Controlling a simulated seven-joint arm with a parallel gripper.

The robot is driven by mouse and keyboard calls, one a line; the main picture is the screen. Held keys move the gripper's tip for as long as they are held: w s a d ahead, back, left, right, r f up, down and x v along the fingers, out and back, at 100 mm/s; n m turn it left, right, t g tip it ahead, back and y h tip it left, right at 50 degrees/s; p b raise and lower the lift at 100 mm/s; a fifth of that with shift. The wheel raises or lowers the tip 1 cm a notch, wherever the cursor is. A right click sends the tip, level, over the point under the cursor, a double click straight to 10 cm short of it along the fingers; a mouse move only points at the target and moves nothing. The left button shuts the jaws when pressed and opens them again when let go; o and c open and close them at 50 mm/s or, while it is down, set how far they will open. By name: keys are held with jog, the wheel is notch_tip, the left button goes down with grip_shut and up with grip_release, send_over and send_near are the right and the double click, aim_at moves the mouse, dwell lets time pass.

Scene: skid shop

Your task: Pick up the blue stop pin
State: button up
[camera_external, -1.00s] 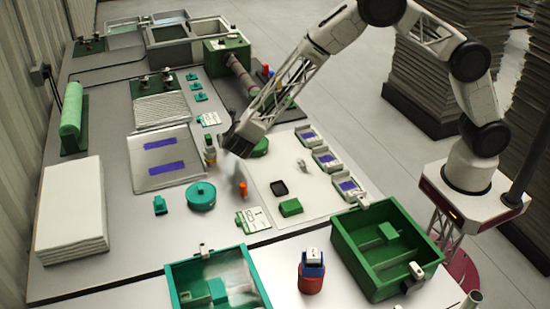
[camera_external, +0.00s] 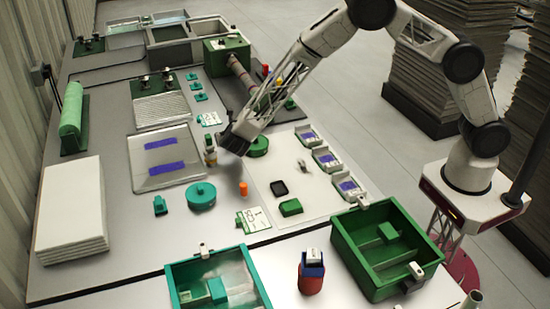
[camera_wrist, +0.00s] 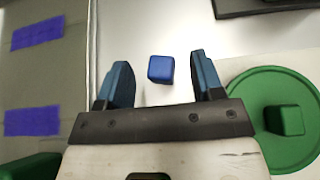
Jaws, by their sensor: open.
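The blue stop pin (camera_wrist: 161,69) shows in the wrist view as a small blue block with rounded corners on the pale table. It lies between the lines of my two blue fingers, a little ahead of their tips. My gripper (camera_wrist: 158,75) is open, with clear gaps on both sides of the pin and nothing held. In the external view my gripper (camera_external: 226,150) is low over the table, beside the clear panel, and the blue pin cannot be made out there.
A green round lid with a knob (camera_wrist: 272,122) lies close to the right of my gripper. The panel with purple strips (camera_wrist: 38,80) is to the left. In the external view, an orange pin (camera_external: 243,189) and a teal round lid (camera_external: 201,196) stand nearer the camera.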

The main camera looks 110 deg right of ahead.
jog(key=shift+c, duration=0.2)
jog(key=c, duration=1)
jog(key=shift+r, duration=0.1)
jog(key=shift+r, duration=4.9)
